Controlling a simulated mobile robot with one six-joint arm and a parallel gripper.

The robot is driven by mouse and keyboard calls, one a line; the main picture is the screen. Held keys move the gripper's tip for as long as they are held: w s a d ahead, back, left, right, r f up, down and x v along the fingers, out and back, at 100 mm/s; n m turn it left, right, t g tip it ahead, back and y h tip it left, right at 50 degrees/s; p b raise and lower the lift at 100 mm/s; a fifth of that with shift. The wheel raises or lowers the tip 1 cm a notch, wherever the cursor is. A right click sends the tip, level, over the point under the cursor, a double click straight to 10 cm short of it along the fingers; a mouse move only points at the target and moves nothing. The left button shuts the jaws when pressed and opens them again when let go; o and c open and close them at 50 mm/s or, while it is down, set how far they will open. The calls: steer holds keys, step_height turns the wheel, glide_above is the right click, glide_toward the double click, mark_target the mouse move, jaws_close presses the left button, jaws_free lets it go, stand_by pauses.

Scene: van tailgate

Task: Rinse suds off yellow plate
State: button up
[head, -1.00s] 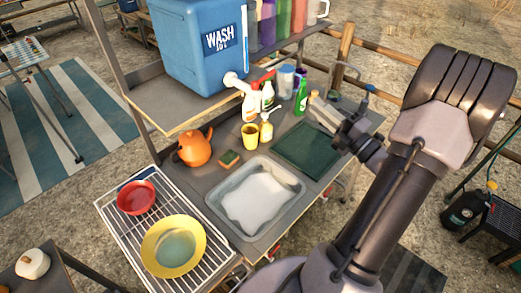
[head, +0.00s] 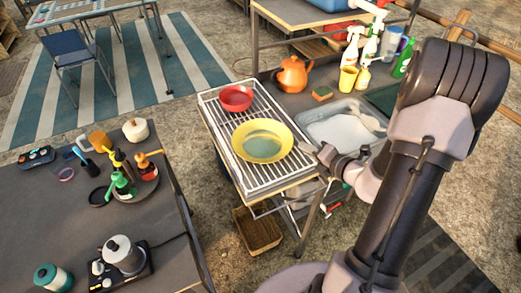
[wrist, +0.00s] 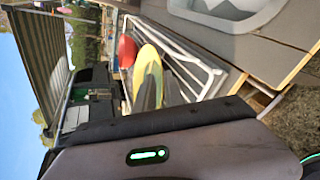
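The yellow plate (head: 284,133) lies on the wire drying rack (head: 228,108), its middle covered by a pale blue-green patch. It also shows edge-on in the wrist view (wrist: 150,62). My gripper (head: 308,153) is just right of the plate, by the rack's right edge. In the wrist view its grey fingers (wrist: 159,93) overlap the plate's lower part. I cannot tell whether they touch it or how far apart they are. The grey wash basin (head: 312,133) with white suds sits right of the rack, partly behind my arm. The blue water tank (head: 327,4) is mostly cut off at the top.
A red bowl (head: 236,98) sits on the rack behind the plate. An orange kettle (head: 293,74), a sponge (head: 322,94), a yellow cup (head: 348,78) and several bottles stand behind the basin. A dark table (head: 60,215) with condiments and a burner is at left.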

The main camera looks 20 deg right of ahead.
mark_target(293, 151)
steer(key=shift+x, duration=1.2)
steer(key=b+x, duration=0.1)
steer(key=x, duration=0.1)
steer(key=b+x, duration=0.1)
steer(key=x, duration=0.1)
steer(key=shift+w+a+f+b, duration=0.1)
steer(key=shift+a+f+b, duration=0.05)
steer(key=shift+f+b, duration=0.25)
steer(key=shift+w, duration=0.25)
steer(key=shift+s+r, duration=0.1)
steer(key=shift+r, duration=0.05)
jaws_close()
